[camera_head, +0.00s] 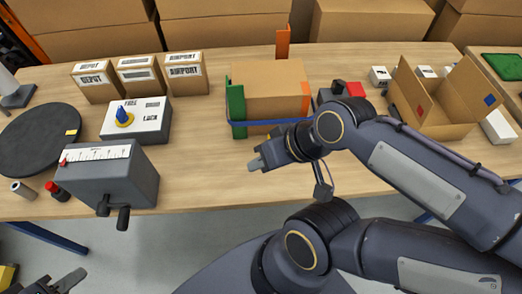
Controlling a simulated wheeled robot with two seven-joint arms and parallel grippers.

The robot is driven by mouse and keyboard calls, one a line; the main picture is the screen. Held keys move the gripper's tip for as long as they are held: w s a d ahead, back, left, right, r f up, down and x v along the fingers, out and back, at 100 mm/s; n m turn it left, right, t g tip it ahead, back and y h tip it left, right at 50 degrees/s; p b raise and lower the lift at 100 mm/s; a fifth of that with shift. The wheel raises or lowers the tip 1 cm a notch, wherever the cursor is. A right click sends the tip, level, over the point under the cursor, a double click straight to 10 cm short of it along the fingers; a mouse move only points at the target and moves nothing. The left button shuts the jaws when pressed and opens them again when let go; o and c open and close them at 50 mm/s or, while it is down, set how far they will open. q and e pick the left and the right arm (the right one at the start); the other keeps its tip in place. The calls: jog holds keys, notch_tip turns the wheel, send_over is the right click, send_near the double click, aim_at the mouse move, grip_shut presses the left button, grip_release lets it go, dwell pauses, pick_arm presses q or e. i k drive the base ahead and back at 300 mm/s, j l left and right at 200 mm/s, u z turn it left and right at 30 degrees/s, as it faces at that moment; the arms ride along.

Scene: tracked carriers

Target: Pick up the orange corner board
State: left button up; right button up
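An upright orange corner board (283,42) stands behind the brown carton (268,78), rising above its top edge. Another orange strip (306,97) shows at the carton's front right corner, and a green corner board (236,108) stands at its left.
A blue strap (262,122) crosses the carton's front. A grey crank box (105,178), a switch panel (136,120) and a dark turntable (40,138) fill the table's left. An open box (430,105) stands right. Bare wood (200,150) lies left of the carton.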

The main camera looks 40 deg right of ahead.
aim_at(283, 37)
jog(key=z, duration=1.45)
